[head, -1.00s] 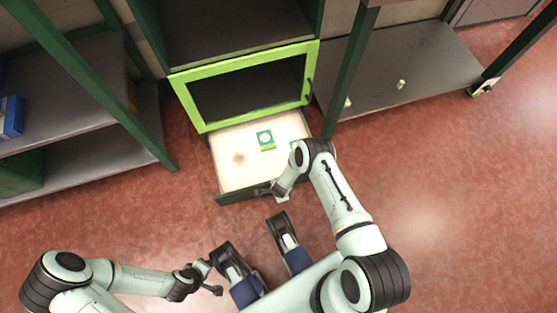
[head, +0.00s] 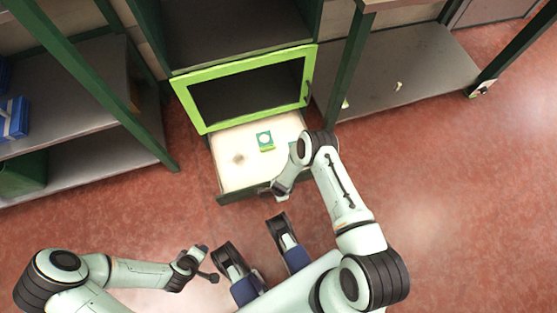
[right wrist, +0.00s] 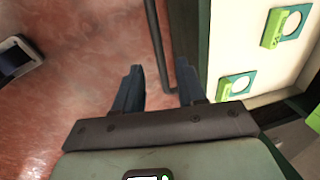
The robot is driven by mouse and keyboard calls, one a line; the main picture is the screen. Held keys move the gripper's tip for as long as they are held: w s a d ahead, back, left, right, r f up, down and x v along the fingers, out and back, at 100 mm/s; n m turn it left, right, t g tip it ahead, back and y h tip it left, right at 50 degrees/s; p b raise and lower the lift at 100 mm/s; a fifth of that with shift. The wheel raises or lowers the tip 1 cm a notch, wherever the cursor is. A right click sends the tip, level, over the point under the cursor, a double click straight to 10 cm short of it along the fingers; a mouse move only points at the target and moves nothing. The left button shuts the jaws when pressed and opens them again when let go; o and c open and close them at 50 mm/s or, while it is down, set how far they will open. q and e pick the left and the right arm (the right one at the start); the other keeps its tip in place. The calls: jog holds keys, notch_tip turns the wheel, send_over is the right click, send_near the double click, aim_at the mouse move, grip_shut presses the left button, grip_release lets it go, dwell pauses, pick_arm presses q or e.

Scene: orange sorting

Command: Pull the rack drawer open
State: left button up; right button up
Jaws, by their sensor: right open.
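The rack drawer (head: 229,175) stands pulled out below a green-framed window, its pale inside facing up in the head view. It also shows at the right of the right wrist view (right wrist: 238,50). Its dark handle bar (right wrist: 154,38) runs along the drawer front, and its bent end lies between my right fingertips. My right gripper (head: 270,191) is at the drawer's front edge. In the right wrist view its two fingers (right wrist: 160,88) are apart, with a gap around the handle end. My left gripper (head: 211,263) is low over the floor, away from the drawer; its fingers are too small to judge.
Dark green rack posts (head: 347,75) stand at both sides. A shelf with a blue box (head: 15,118) is at left. Red floor is clear at right.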

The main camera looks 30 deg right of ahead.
pick_arm(q)
jog(key=shift+g+h, duration=0.4)
jog(key=shift+g, duration=0.1)
jog(key=shift+s+d+r+p, duration=0.65)
jog(key=shift+s+r+p, duration=0.05)
jog(key=shift+s+r, duration=0.25)
jog(key=shift+s+d+r+p, duration=0.6)
jog(key=shift+s+r+p, duration=0.05)
jog(key=shift+s+r, duration=0.3)
pick_arm(e)
notch_tip(320, 180, up, 8)
jog(key=s, duration=0.1)
jog(key=shift+s+a+r, duration=0.15)
jog(key=shift+s, duration=0.15)
